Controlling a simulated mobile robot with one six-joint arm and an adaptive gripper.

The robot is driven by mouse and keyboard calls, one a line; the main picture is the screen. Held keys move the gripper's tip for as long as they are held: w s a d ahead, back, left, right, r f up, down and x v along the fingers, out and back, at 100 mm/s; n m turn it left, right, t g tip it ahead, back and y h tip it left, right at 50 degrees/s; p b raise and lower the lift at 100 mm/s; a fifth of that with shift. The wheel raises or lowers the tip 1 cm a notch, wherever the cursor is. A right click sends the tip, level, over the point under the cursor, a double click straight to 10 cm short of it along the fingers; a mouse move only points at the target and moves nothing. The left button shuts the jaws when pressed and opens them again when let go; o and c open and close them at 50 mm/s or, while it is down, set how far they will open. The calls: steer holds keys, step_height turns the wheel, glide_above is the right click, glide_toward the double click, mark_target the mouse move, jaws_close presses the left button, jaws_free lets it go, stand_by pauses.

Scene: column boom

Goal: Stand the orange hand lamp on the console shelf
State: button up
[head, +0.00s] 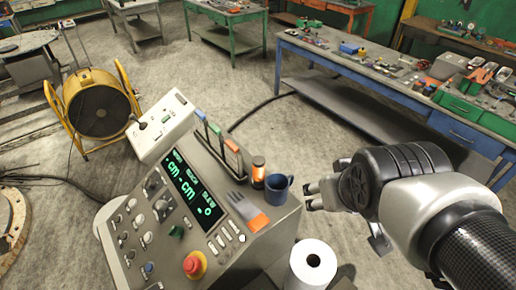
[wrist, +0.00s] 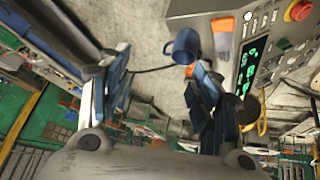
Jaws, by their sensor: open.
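The orange hand lamp (head: 258,173), a small upright cylinder with a dark top and base, stands at the far right edge of the console (head: 215,240), just left of a blue mug (head: 278,187). My gripper (head: 318,194) is open and empty to the right of the mug, apart from both. In the wrist view my open fingers (wrist: 160,66) point toward the blue mug (wrist: 184,46), which shows near the right finger. A small orange patch below the mug there may be the lamp, but the finger hides most of it. I cannot mark the console shelf's limits clearly.
An orange-and-grey glove or brush (head: 248,210) lies on the console beside the lamp. A white paper roll (head: 312,265) stands at the front. A red stop button (head: 194,264) and a blue workbench (head: 370,85) also show.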

steer(key=w+d+f+n+t+p, duration=0.1)
steer(key=w+d+n+t+p, duration=0.15)
steer(key=w, duration=0.85)
steer(key=n+t+y+b, duration=0.1)
steer(key=t+y, duration=0.7)
glide_toward(262, 166)
steer(key=w+b, duration=0.1)
steer(key=b, duration=0.2)
steer(key=w+a+r+b, duration=0.1)
steer(key=b, duration=0.3)
steer(key=shift+w+a+g, duration=0.1)
steer(key=shift+g, duration=0.15)
steer(key=b+x, duration=0.3)
steer(key=b, duration=0.5)
steer(key=shift+w+a, duration=0.1)
steer(key=shift+w, duration=0.2)
steer(key=shift+w+a+r+b, duration=0.15)
steer(key=shift+w+b, duration=0.2)
steer(key=shift+b, duration=0.3)
steer(key=x, duration=0.5)
steer(key=shift+w+f+p, duration=0.15)
steer(key=shift+f+p, duration=0.15)
